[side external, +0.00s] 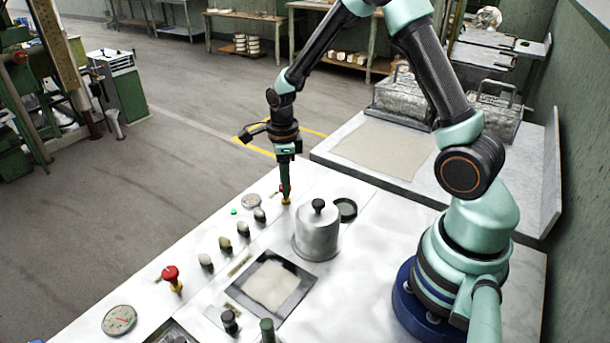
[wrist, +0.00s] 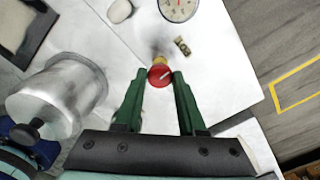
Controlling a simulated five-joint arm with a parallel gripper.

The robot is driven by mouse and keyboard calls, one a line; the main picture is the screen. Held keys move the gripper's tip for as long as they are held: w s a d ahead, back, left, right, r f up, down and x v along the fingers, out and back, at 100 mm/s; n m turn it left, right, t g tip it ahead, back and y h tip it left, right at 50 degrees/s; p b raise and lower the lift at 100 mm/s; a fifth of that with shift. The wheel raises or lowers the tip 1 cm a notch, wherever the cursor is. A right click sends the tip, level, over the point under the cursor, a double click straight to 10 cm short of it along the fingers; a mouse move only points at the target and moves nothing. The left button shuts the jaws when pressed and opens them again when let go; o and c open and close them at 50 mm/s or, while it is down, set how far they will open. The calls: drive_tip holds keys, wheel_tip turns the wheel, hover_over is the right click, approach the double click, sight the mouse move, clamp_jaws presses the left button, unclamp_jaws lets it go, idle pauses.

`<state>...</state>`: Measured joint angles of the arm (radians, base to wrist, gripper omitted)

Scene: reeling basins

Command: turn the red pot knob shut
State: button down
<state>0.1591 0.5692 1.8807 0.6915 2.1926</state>
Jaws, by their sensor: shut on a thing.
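A red knob (wrist: 160,75) with a pale line across its top sits between the fingertips of my gripper (wrist: 159,82) in the wrist view. My gripper (side external: 286,188) points down in the side view, its green fingers shut on this knob. There the fingers hide the red top; only the yellow base (side external: 286,202) shows beneath them. A second red knob (side external: 172,275) on a yellow stem stands apart, at the panel's left front. A lidded metal pot (side external: 317,235) with a black lid knob stands just right of my gripper.
A dial gauge (side external: 250,201) lies left of my gripper; it also shows in the wrist view (wrist: 178,8). Several pale-topped knobs (side external: 225,244) line the panel, and another gauge (side external: 119,320) is at front left. A dark-framed plate (side external: 271,285) lies before the pot.

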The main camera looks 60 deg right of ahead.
idle(0.5)
drive_tip(key=c, duration=0.5)
unclamp_jaws()
wheel_tip(320, 180, up, 12)
drive_tip(key=shift+r, duration=0.15)
drive_tip(key=s+a+r+n+t, duration=0.2)
drive_tip(key=s+n, duration=0.4)
drive_tip(key=n, duration=0.7)
drive_tip(key=s+a+r+n+t, duration=0.3)
drive_tip(key=s+r+n, duration=0.3)
drive_tip(key=n, duration=0.8)
drive_tip(key=shift+a+r+t, duration=0.3)
drive_tip(key=shift+a+r, duration=0.25)
drive_tip(key=shift+a, duration=0.2)
